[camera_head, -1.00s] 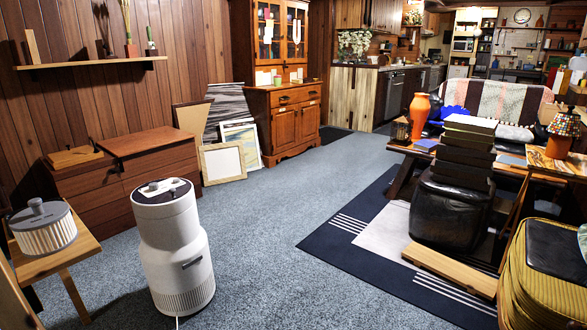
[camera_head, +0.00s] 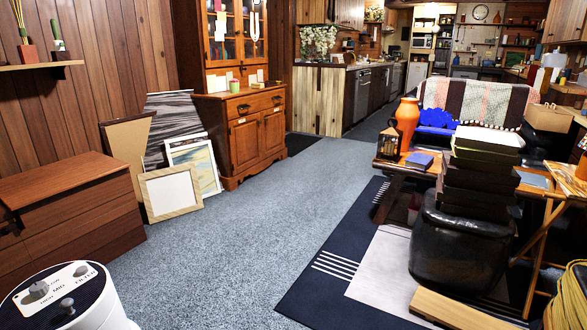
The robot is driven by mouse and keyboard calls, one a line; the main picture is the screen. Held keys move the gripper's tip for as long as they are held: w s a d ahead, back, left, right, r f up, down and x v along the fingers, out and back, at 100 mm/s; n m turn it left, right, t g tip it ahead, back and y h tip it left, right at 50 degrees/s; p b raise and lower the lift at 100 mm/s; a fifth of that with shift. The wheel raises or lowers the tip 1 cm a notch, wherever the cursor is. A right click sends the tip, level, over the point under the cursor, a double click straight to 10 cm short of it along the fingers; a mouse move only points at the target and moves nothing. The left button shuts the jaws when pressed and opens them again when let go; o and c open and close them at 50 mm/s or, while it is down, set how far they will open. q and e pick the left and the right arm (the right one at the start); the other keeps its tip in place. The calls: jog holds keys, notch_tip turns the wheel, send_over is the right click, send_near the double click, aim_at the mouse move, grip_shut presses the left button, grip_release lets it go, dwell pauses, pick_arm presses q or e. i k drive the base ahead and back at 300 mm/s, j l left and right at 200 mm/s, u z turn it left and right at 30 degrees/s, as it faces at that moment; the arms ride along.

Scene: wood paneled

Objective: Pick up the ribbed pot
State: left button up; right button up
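No ribbed pot shows in the current head view. In the earlier head view, a pale, vertically ribbed round pot with a grey lid and knob stood on a small wooden table at the far left. That table is also out of the current view. Neither of my grippers is in view.
A white cylindrical appliance (camera_head: 95,308) fills the lower left corner. A wooden dresser (camera_head: 75,210) and leaning frames (camera_head: 170,192) line the left wall. Blue-grey carpet (camera_head: 240,220) is clear in the middle. A black stool (camera_head: 455,250) with stacked boxes stands right on a rug (camera_head: 318,290).

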aim_at(234, 83)
jog(key=i+l, duration=0.15)
jog(key=i, duration=0.55)
jog(key=i+l, duration=0.1)
jog(key=i, duration=0.55)
jog(key=i+l, duration=0.15)
jog(key=i, duration=0.55)
jog(key=i+j+u, duration=0.2)
jog(key=i, duration=0.55)
jog(key=i+j+u, duration=0.1)
jog(key=i+u, duration=0.15)
jog(key=i, duration=0.55)
jog(key=i+u, duration=0.2)
jog(key=i, duration=0.55)
jog(key=i+l+u, duration=0.25)
jog(key=i, duration=0.5)
